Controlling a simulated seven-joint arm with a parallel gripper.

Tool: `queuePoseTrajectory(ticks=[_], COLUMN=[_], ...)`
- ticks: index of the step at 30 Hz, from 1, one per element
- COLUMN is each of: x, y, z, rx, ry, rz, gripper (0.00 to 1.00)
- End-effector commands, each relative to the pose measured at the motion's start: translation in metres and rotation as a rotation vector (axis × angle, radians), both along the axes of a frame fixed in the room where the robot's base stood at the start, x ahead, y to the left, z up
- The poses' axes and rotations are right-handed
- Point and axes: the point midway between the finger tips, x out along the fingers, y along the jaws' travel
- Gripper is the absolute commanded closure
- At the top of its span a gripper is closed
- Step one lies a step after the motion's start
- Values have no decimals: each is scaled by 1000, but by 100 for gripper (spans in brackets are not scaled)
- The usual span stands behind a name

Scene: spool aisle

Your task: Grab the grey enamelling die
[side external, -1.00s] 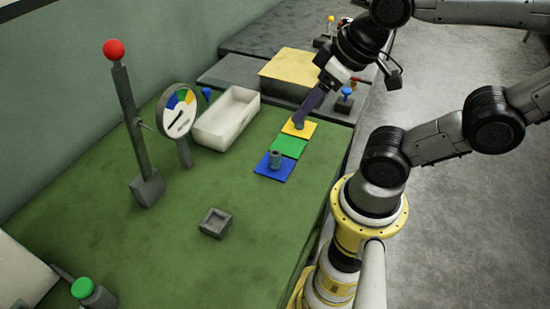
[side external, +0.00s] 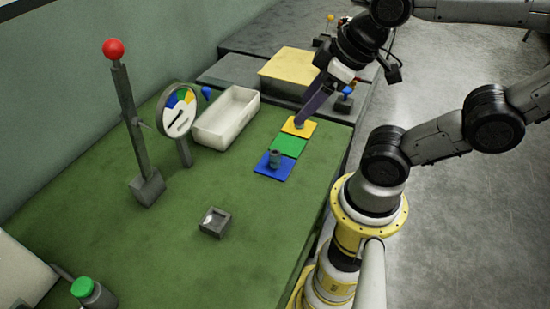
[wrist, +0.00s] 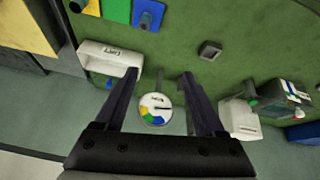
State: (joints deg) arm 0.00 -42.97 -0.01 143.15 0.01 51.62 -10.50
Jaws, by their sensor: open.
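Two small grey cylindrical pieces stand on coloured squares in the side view. One (side external: 275,157) is on the blue square (side external: 265,173), and the other (side external: 299,121) is on the yellow square (side external: 308,132). I cannot tell for sure which is the enamelling die. The piece on blue also shows at the top of the wrist view (wrist: 146,20). My gripper (side external: 303,119) appears over or close behind the yellow square in the side view, partly screening the piece there. In the wrist view my gripper (wrist: 158,74) has its fingers wide apart with nothing between them.
A green square (side external: 288,146) lies between the blue and yellow ones. A white bin (side external: 224,121), a round dial (side external: 179,111) and a red-knobbed lever (side external: 127,115) stand to the left. A small grey square dish (side external: 214,222) is in front. Green table around it is clear.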

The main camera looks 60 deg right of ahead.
Motion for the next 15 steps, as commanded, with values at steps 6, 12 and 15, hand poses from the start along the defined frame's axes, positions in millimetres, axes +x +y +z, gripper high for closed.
queuePoseTrajectory(ticks=[6, 12, 15], x=[13, 36, 49], y=[-1, -7, -12], z=[8, 3, -5], rx=[-221, -404, -473], ry=[11, 87, 139], rz=[412, 810, 1012], gripper=[29, 29, 29])
